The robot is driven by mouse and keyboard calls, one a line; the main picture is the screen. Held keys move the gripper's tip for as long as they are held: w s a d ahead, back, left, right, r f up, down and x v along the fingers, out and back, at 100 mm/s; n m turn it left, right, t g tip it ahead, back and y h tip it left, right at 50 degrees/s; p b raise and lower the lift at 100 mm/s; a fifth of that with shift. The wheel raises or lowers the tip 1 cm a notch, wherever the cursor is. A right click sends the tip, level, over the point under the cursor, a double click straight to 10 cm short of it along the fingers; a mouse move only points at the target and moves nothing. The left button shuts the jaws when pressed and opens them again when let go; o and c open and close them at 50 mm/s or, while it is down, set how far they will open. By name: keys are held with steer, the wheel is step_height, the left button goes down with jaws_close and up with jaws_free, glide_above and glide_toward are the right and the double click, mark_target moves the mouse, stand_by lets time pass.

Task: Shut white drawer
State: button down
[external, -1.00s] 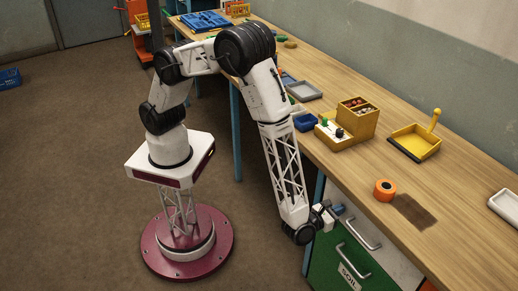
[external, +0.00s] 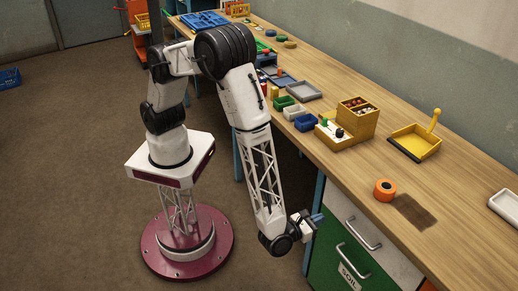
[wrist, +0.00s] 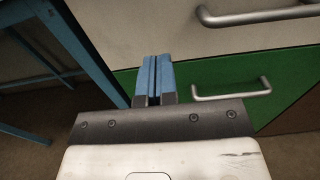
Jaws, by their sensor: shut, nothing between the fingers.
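The white drawer (external: 372,242) is under the bench top, with a grey bar handle (external: 363,233). Its front looks about flush with the green drawer front (external: 330,258) below it, though a small gap is hard to judge. My gripper (external: 317,218) is at the left of the drawer, apart from its handle, with blue fingers shut and empty. In the wrist view the fingers (wrist: 154,76) point toward the cabinet. The white front (wrist: 150,30) and its handle (wrist: 258,14) are at the top there.
A blue bench leg (wrist: 75,50) stands left of the cabinet. The green drawer has its own handle (external: 353,258) and a SOIL label. An orange tape roll (external: 385,190) and a yellow dustpan (external: 415,142) lie on the bench top. The floor in front is clear.

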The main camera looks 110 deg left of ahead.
steer(key=shift+v, duration=2.45)
steer(key=shift+a, duration=0.1)
steer(key=s+a+r+n+g+h, duration=0.1)
steer(key=s+a+r+n+g, duration=0.55)
steer(key=a+r, duration=0.5)
steer(key=s+a+r+n+g, duration=0.6)
steer(key=a+r+n, duration=0.3)
steer(key=r, duration=0.4)
steer(key=s+a+r+n+h, duration=0.2)
steer(key=s+r+n+h, duration=0.1)
steer(key=s, duration=0.6)
steer(key=s+a+r+n+t+h, duration=0.1)
steer(key=s+r+n+h, duration=0.3)
steer(key=s, duration=0.5)
steer(key=s+a+r+n+t+h, duration=0.1)
steer(key=s+a+r+n+h, duration=0.2)
steer(key=s, duration=0.5)
steer(key=shift+s+r+n+h, duration=0.4)
steer(key=shift+r+n+h, duration=0.5)
steer(key=shift+r, duration=1)
steer(key=shift+a, duration=0.15)
